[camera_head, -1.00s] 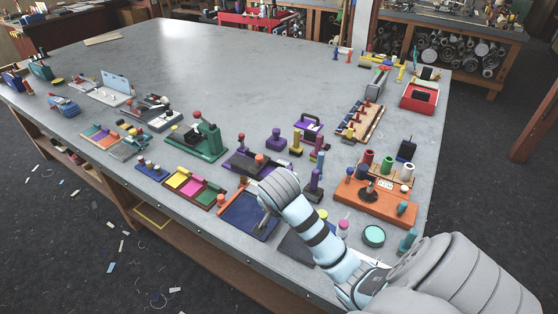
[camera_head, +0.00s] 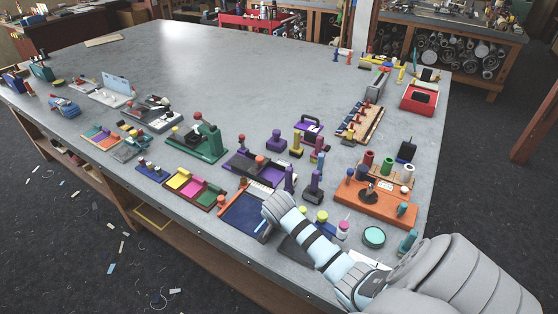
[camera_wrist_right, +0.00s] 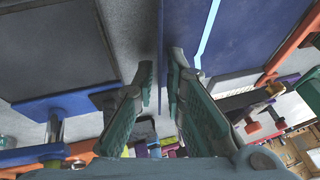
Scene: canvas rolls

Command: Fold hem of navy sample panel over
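The navy sample panel (camera_head: 240,216) lies flat near the table's front edge, left of my right gripper. In the right wrist view it (camera_wrist_right: 250,40) fills the upper middle, crossed by a light blue stripe (camera_wrist_right: 207,32). In the head view my right wrist (camera_head: 276,205) hides the fingertips and the panel's right side. I cannot tell whether the hem is folded. My left gripper is out of view.
A dark grey board (camera_wrist_right: 60,45) lies beside the panel. Yellow and pink samples (camera_head: 192,186), a purple tray (camera_head: 258,168) and an orange stand (camera_head: 375,205) with several pegs crowd around.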

